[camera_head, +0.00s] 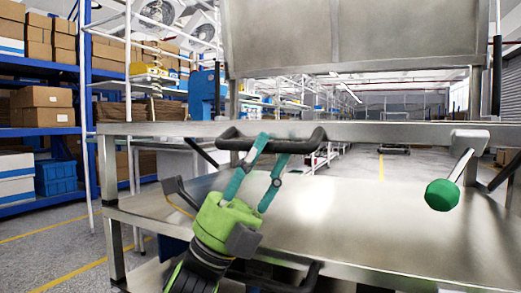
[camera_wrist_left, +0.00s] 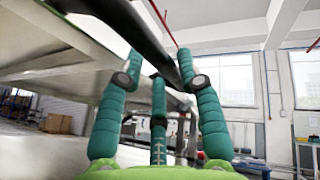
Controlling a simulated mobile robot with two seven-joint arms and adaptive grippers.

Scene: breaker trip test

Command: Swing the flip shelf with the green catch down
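The green catch, a green knob (camera_head: 442,195) on a short rod, hangs from a grey block (camera_head: 470,140) at the right end of the upper metal shelf. That shelf (camera_head: 370,131) is seen nearly edge-on and looks level. A black bar handle (camera_head: 304,146) sits on its front edge; the bar also shows in the left wrist view (camera_wrist_left: 150,35). My left gripper (camera_head: 273,148), green with teal fingers, reaches up at this handle. In the wrist view its fingers (camera_wrist_left: 159,65) stand apart on both sides of the bar, with a gap visible. My right gripper is not in view.
A lower metal shelf (camera_head: 340,225) lies below, with a grey lever (camera_head: 180,193) at its left and a second black handle (camera_head: 290,282) at its front. An upright metal panel (camera_head: 350,35) stands above. Blue racks with boxes (camera_head: 45,105) are at the far left.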

